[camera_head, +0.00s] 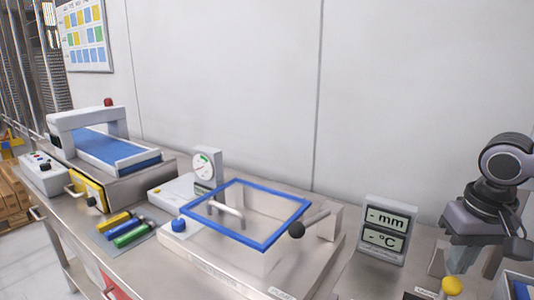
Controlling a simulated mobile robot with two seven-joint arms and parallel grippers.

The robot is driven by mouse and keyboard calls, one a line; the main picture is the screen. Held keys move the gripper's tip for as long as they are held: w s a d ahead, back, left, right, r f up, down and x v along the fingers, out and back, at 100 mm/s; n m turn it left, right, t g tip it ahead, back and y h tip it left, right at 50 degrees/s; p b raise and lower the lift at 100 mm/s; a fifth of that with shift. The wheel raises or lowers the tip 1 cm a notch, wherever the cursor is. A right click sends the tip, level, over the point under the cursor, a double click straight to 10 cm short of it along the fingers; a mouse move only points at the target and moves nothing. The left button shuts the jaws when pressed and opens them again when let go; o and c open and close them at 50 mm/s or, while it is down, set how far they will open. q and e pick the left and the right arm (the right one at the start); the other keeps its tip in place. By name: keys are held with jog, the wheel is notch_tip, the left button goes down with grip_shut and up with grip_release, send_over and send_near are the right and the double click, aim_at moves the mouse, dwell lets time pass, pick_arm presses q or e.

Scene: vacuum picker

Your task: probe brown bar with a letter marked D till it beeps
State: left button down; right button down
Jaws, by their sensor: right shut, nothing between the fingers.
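My right gripper (462,260) is at the right edge, pointing down and shut with nothing held. It hangs just above a yellow ball-shaped knob (452,286); I cannot tell whether they touch. A grey display (387,231) left of the gripper shows dashes beside "mm" and "°C". No brown bar with a D can be made out; the bottom edge cuts off the bench there, where a small dark thing (415,296) only partly shows. My left gripper is out of view.
A blue-framed clear cover (245,244) with a black knob (297,230) stands mid-bench. Left of it are a dial gauge (205,167), coloured cylinders (126,231) and a blue-belt conveyor (118,150). A blue item (521,290) sits in a container at lower right.

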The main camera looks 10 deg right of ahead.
aim_at(456, 281)
jog(key=shift+s+a+f+b, duration=0.15)
jog(key=shift+f+b, duration=0.05)
jog(key=shift+f, duration=0.25)
jog(key=shift+s+a+f+b, duration=0.15)
jog(key=shift+f, duration=0.4)
jog(key=shift+s+a+f+b, duration=0.1)
jog(key=shift+s+f+b, duration=0.05)
jog(key=shift+f+b, duration=0.15)
jog(key=shift+s+a+f+b, duration=0.1)
jog(key=shift+f+b, duration=0.05)
jog(key=shift+f, duration=0.25)
jog(key=shift+s+f, duration=0.15)
